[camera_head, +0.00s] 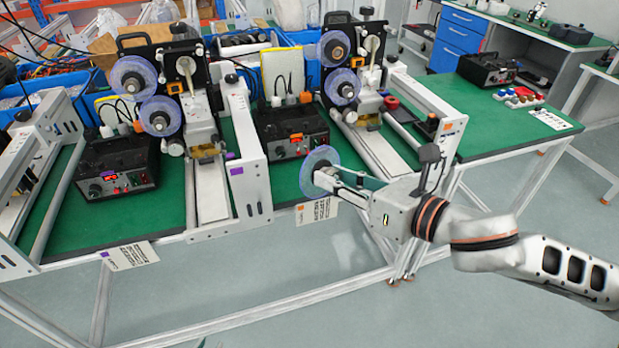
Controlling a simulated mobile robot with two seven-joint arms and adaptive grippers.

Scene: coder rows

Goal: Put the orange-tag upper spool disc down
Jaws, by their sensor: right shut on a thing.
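My right gripper (325,177) reaches in from the right and is shut on a translucent blue-violet spool disc (311,164). The disc is tilted, its face partly turned to me, in front of the green bench (290,178) near its front edge. I cannot tell whether it touches the bench. My left gripper is not in view.
A black power box (291,130) stands behind the held disc. A white rail with a purple tag (247,160) is to its left. The left machine carries two violet discs (133,77). A red ring part (392,102) lies on the right rail. Small coloured parts (520,97) lie farther right.

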